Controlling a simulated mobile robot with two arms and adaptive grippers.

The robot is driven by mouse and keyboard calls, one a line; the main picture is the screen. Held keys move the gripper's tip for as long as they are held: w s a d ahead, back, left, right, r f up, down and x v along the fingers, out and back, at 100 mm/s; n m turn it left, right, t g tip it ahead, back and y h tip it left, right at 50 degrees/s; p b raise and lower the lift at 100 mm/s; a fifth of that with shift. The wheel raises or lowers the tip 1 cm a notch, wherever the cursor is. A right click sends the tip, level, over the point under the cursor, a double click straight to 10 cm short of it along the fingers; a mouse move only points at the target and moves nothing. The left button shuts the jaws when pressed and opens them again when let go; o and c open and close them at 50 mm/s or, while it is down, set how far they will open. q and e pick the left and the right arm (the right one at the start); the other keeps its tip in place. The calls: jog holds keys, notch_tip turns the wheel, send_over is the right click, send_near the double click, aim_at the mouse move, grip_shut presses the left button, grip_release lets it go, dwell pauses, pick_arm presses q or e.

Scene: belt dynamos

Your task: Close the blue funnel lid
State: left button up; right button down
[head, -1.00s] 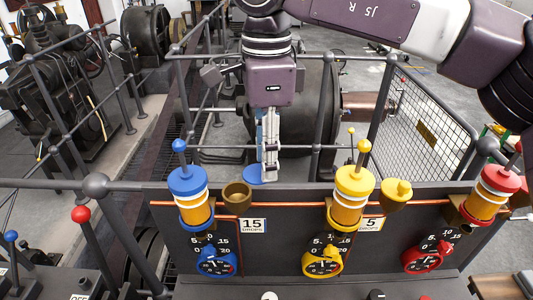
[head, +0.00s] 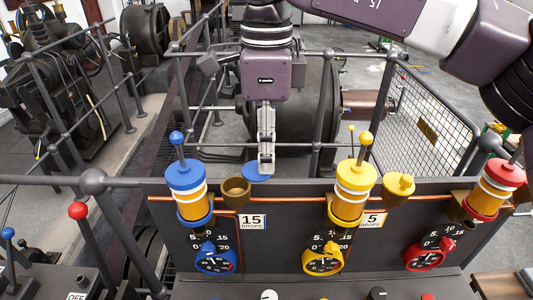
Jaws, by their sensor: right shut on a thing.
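The blue funnel lid (head: 254,178) is a flat blue disc just behind and to the right of the small brass funnel cup (head: 236,192). The cup's mouth is uncovered, and the lid stands open beside it. My right gripper (head: 265,170) comes down from above, its fingers at the right part of the lid. It is shut on the lid, and the fingers hide part of it. My left gripper is not in view.
A blue-capped oiler (head: 187,190) stands left of the cup. A yellow oiler (head: 353,188), a closed yellow funnel lid (head: 399,184) and a red oiler (head: 494,188) stand to the right. A grey railing (head: 220,148) runs behind the dark panel (head: 290,215).

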aim_at(254, 168)
jog(key=m, duration=0.1)
jog(key=s+m+b, duration=0.1)
jog(key=m, duration=0.1)
jog(key=s+m+b, duration=0.1)
jog(key=shift+a+m, duration=0.25)
jog(key=shift+m, duration=0.05)
jog(key=m, duration=0.1)
jog(key=s+a+m+b, duration=0.1)
jog(key=m, duration=0.1)
jog(key=m+b, duration=0.1)
jog(key=m, duration=0.1)
jog(key=shift+s+a, duration=0.25)
jog(key=shift+s, duration=0.1)
jog(key=m, duration=0.2)
jog(key=a+m+b, duration=0.1)
jog(key=m, duration=0.1)
jog(key=shift+s+a, duration=0.15)
jog(key=shift+s, duration=0.25)
jog(key=shift+s+a+r+m+b, duration=0.1)
jog(key=shift+a+m+b, duration=0.3)
jog(key=shift+m, duration=0.65)
jog(key=shift+s+a+m+b, duration=0.15)
jog(key=shift+a+m, duration=0.35)
jog(key=shift+m, duration=0.55)
jog(key=shift+w, duration=0.1)
jog(key=c, duration=1.9)
grip_release()
